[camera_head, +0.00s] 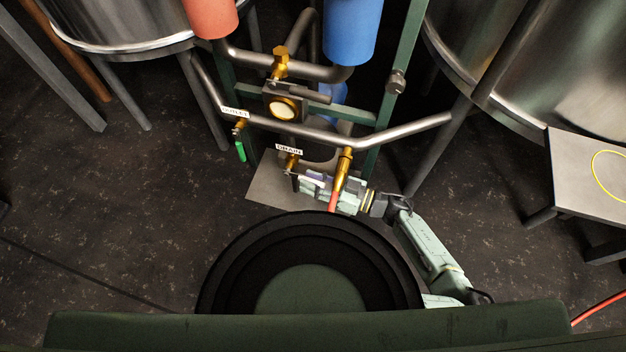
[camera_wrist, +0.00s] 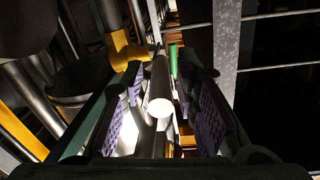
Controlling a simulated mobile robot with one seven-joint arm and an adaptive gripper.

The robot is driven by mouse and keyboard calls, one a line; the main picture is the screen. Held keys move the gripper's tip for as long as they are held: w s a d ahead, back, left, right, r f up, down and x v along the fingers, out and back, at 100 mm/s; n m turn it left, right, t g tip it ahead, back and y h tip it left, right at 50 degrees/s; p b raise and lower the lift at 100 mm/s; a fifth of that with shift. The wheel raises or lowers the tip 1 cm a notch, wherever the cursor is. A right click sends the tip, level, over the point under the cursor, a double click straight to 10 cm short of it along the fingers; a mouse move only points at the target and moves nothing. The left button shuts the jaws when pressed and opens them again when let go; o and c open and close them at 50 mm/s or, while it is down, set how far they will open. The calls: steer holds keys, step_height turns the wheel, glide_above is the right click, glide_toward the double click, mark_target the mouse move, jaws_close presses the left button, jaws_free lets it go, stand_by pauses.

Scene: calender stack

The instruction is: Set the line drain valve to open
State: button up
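The drain valve (camera_head: 292,161) is a brass fitting under a white DRAIN label (camera_head: 289,149), low on the pipe frame. My gripper (camera_head: 312,183) is just below and right of it, pointing left, and covers much of what lies there. In the wrist view my gripper (camera_wrist: 165,112) is open, with its purple pads on both sides of a dark rod with a white round end (camera_wrist: 160,107). Gaps show between rod and pads. The rod looks like the drain valve's lever, but its joint to the valve is not clear.
A brass valve with a red handle (camera_head: 333,201) hangs close to my gripper. A green-handled valve (camera_head: 240,151) hangs to the left under another label. A round gauge (camera_head: 283,107), grey pipes (camera_head: 395,128) and frame posts crowd the area. A small table (camera_head: 580,165) stands right.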

jaws_close()
stand_by(0.6)
